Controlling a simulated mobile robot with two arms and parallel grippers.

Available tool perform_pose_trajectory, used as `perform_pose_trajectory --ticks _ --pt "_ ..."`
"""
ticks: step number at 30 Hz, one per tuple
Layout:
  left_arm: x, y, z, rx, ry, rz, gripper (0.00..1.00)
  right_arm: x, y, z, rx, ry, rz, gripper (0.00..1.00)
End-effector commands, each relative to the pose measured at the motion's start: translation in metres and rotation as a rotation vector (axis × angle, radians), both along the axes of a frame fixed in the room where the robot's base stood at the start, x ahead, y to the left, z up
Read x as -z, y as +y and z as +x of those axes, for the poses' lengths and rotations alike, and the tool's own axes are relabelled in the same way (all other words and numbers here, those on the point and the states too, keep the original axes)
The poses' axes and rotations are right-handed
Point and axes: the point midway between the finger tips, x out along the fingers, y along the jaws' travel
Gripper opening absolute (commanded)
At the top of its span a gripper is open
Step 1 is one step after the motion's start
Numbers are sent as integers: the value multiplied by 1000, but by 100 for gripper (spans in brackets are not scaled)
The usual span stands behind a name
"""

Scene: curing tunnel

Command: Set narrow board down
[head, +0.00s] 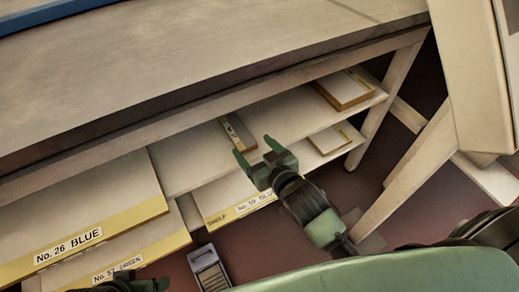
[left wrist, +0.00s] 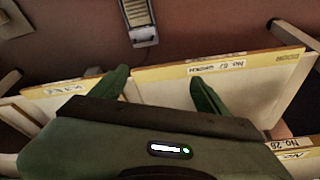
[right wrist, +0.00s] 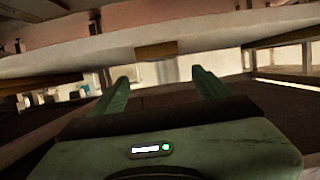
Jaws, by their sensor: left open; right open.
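The narrow board (head: 237,132) lies on the upper shelf under the bench, with its yellow-edged end at the shelf's front. My right gripper (head: 257,151) is open and empty just in front of that end, apart from it. In the right wrist view, a brown board end (right wrist: 156,50), likely the same board, shows at the pale shelf edge beyond the open fingers (right wrist: 160,76). Part of my left gripper (head: 120,284) shows at the bottom left of the head view. In the left wrist view its fingers (left wrist: 158,78) are open and empty, facing labelled shelf edges.
Large shelves labelled No. 26 BLUE (head: 95,210) and No. 57 GREEN (head: 125,252) jut out at left. Another board (head: 344,90) lies on the shelf at right, with a smaller one (head: 329,140) below. The bench leg (head: 385,105) stands right. A grey device (head: 208,268) is on the floor.

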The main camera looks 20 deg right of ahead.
Motion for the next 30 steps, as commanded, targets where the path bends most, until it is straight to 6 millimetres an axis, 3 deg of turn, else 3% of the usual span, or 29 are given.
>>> perform_pose_trajectory --ticks 4,11,14,17,20,24,30 --pt "18 -1 5 -1 14 0 76 -7 -4 -20 0 0 1 76" --pt "26 -1 7 0 16 1 76 -10 -6 -30 0 0 1 76" --pt "26 -1 7 0 15 1 76 -3 -10 -34 10 36 -8 76" --pt "26 -1 7 0 15 1 76 18 -21 -50 37 152 -37 76" --pt "26 -1 7 0 15 1 76 47 -36 -82 65 340 -82 76" --pt "26 -1 7 0 15 1 76 81 -53 -141 76 619 -141 76" --pt "26 -1 7 0 15 1 76 100 -65 -209 52 890 -190 76"
